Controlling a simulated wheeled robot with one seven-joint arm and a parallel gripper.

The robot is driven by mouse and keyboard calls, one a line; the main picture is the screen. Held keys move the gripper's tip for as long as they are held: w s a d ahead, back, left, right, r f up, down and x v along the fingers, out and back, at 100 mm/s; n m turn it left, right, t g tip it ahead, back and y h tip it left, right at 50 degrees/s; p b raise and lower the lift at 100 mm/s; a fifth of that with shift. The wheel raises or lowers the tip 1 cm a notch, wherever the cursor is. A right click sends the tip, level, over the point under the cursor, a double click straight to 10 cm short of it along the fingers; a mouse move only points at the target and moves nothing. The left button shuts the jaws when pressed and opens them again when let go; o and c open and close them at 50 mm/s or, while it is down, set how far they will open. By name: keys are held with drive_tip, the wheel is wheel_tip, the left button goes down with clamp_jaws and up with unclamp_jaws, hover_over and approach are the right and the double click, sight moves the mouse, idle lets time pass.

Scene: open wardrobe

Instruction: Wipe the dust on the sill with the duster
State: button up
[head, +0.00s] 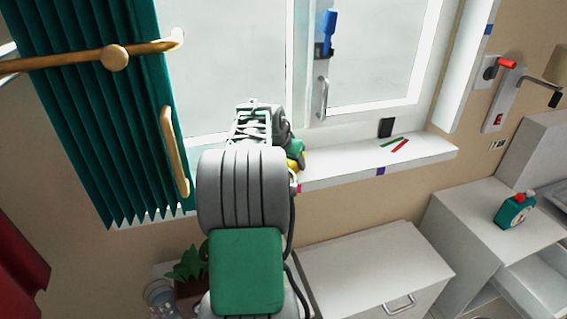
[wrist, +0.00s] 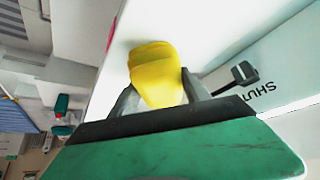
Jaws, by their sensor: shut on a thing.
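My gripper (wrist: 163,97) is shut on a yellow duster (wrist: 152,62), which fills the space between the two fingers in the wrist view. In the head view a small piece of the yellow duster (head: 296,160) shows beside my arm, at the front of the white window sill (head: 340,165). The sill also shows in the wrist view (wrist: 185,22), close to the duster; I cannot tell whether they touch. My arm hides the left part of the sill and most of the gripper in the head view. I cannot make out any dust.
A black block (head: 386,127) and green and red sticks (head: 400,146) lie at the sill's right. A teal curtain (head: 100,120) hangs left. A white cabinet (head: 375,265), a potted plant (head: 188,265) and a green bottle (head: 515,209) are below. A window handle (head: 322,98) juts out behind.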

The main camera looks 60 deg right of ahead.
drive_tip(key=shift+s, duration=0.1)
drive_tip(key=shift+r+p, duration=2)
drive_tip(key=shift+r, duration=1)
wheel_tip(320, 180, up, 3)
drive_tip(key=shift+r+p, duration=0.1)
drive_tip(key=shift+p, duration=0.9)
